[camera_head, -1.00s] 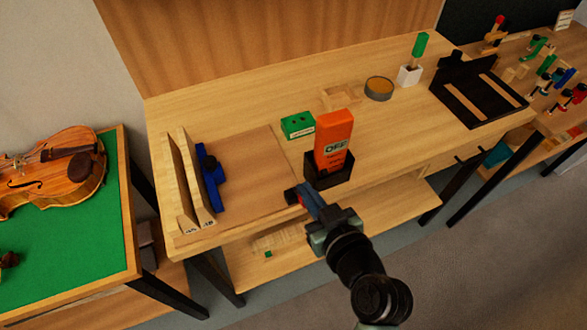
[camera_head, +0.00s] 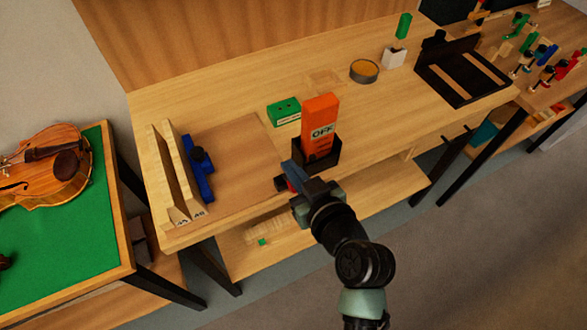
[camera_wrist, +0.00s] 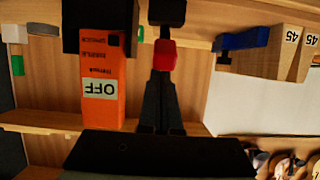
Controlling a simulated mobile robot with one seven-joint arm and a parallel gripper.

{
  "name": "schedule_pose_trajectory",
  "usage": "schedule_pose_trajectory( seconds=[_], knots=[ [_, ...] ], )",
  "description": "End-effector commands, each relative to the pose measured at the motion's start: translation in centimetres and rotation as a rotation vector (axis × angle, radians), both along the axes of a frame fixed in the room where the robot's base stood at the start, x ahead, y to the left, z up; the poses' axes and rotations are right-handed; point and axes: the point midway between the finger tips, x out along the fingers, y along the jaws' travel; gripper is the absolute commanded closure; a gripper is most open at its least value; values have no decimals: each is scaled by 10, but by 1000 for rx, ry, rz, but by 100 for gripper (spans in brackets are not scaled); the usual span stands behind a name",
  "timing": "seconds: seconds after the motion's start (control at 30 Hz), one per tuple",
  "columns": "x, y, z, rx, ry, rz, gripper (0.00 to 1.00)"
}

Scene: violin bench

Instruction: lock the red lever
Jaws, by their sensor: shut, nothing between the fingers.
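A small red lever (camera_wrist: 166,56) shows in the wrist view below a black mount (camera_wrist: 167,12). In the head view, the red part (camera_head: 290,186) is at the bench's front edge, mostly hidden by my gripper. My gripper (camera_head: 289,166) is shut and empty in the head view, over the front edge close to the lever. In the wrist view my fingers (camera_wrist: 160,82) are together, with their tips just below the red part. I cannot tell whether they touch it.
An orange block marked OFF (camera_head: 320,112) stands in a black holder (camera_head: 327,156) right beside my gripper. A blue clamp-like piece (camera_head: 201,176) and wooden wedges (camera_head: 167,180) lie left. A green box (camera_head: 284,111) sits behind. The bench middle is clear.

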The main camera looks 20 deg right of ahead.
Motion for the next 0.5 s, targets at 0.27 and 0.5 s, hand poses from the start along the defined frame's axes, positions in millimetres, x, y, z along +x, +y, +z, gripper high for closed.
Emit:
schedule_pose_trajectory(
  seconds=[0.27, 0.5],
  knots=[
    [6, 4, 31, 1, 0, -3, 100],
    [-43, 2, 45, 0, 0, -3, 100]
  ],
)
